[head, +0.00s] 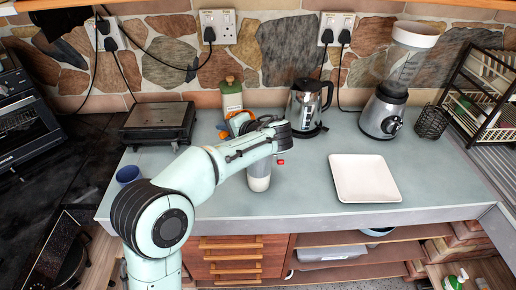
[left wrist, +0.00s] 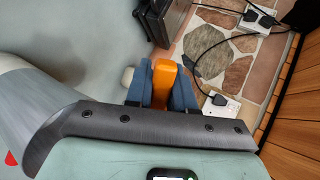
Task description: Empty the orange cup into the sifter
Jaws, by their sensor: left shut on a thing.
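The orange cup (head: 239,122) is partly hidden behind my left forearm in the head view. In the left wrist view, the orange cup (left wrist: 163,72) is between the blue fingers of my left gripper (left wrist: 163,88), which is shut on it. My left gripper (head: 238,126) is above the counter in the head view. The cup's tilt and contents cannot be told. A grey-white cylinder with a red knob, which looks like the sifter (head: 259,180), stands below my arm near the counter's front. It also shows at the left edge of the left wrist view (left wrist: 25,115).
A canister (head: 231,97) with a wooden lid stands behind the cup. A kettle (head: 306,105) and blender (head: 385,115) stand right of it. A white plate (head: 364,178) lies at right, a dark appliance (head: 158,122) and blue cup (head: 128,175) at left. The counter between sifter and plate is clear.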

